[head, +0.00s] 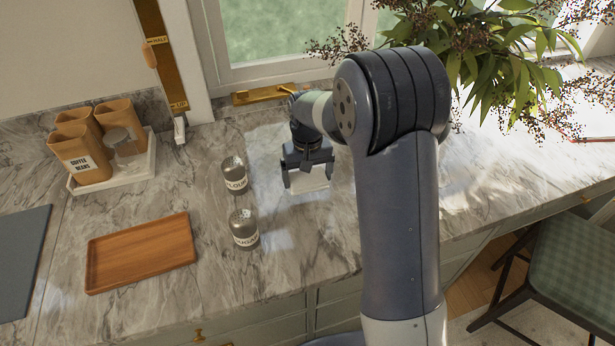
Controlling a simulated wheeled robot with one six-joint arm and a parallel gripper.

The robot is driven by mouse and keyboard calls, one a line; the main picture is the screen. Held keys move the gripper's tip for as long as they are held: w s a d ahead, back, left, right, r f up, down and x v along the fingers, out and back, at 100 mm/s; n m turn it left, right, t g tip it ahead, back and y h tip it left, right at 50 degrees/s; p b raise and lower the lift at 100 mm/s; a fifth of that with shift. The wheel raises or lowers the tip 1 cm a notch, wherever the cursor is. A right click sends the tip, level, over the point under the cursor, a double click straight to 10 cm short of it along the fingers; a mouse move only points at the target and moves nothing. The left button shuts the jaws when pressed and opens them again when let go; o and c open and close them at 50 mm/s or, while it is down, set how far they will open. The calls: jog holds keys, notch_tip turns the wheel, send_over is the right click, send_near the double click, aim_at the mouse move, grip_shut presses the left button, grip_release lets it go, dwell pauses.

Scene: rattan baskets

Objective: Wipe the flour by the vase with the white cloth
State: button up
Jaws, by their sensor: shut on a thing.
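My gripper (307,184) points down over the counter in the middle of the view. It is shut on the white cloth (311,190), a small pale piece low between its fingers, at or just above the marble. I cannot tell whether the cloth touches the counter. Leafy branches with dark berries (490,70) spread at the upper right; their vase is hidden behind my arm. No spilled flour is clearly visible; pale patches on the marble could be sunlight.
A shaker labelled flour (235,178) stands just left of my gripper, with a sugar shaker (244,230) nearer. A wooden tray (140,252) lies left. A white tray (140,173) holds several canisters. A chair (570,265) stands right. The front counter is clear.

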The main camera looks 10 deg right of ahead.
jog(key=shift+r, duration=0.15)
jog(key=shift+r+p, duration=1.05)
jog(key=shift+r, duration=0.45)
jog(key=shift+f, duration=0.1)
